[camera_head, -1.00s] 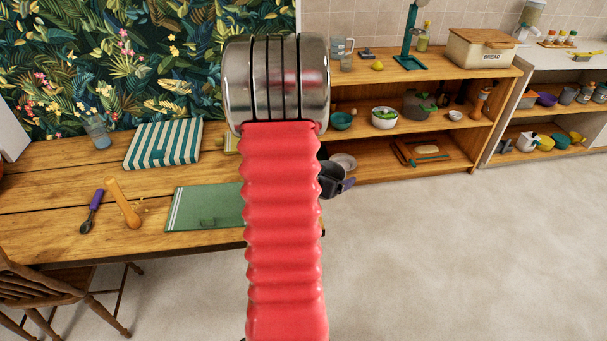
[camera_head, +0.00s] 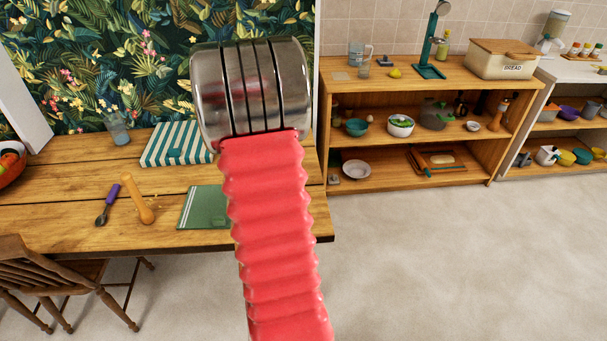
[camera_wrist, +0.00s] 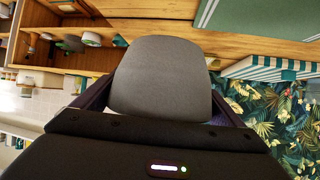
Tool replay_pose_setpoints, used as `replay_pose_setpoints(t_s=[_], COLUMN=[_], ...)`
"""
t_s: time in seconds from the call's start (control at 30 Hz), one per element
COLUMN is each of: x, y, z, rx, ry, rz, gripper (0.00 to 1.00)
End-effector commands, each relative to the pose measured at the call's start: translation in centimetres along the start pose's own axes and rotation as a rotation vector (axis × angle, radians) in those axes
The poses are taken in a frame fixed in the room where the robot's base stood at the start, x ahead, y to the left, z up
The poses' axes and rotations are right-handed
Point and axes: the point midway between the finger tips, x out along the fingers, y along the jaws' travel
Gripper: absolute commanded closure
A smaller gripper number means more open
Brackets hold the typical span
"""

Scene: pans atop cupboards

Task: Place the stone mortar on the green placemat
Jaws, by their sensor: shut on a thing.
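The stone mortar (camera_wrist: 163,80) is a grey, rounded block in the middle of the wrist view. My gripper (camera_wrist: 161,93) is shut on it, with a dark finger at each side. In the head view my red arm hides both gripper and mortar. The green placemat (camera_head: 203,208) lies flat on the wooden table, its right part hidden behind my arm. It also shows in the wrist view (camera_wrist: 265,18), at the top right, apart from the mortar. The height of the mortar above the table cannot be told.
A chair (camera_head: 60,280) stands in front. Shelves (camera_head: 410,178) with dishes stand right, beyond open floor.

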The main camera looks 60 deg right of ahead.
Motion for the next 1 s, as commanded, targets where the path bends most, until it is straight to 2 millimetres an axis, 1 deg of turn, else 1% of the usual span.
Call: replay_pose_setpoints(t_s=[0.03,0.1,0.27,0.4,0.47,0.6,0.77,1.0], x=[-0.4,-1.0,-2.7,-4.5,-5.3,-7.5,-10.3,-15.2], y=[-1.8,-4.0,-8.9,-13.1,-14.8,-18.7,-23.0,-28.8], z=[-0.3,-0.2,0.1,0.5,0.7,1.4,2.3,3.9], rx=[-0.019,-0.042,-0.096,-0.142,-0.162,-0.208,-0.261,-0.338], ry=[0.006,0.007,0.005,0.005,0.005,0.003,0.002,0.000], rz=[-0.037,-0.081,-0.183,-0.271,-0.308,-0.392,-0.488,-0.626], gripper=[0.69,0.69,0.69,0.69,0.69,0.69,0.69,0.69])
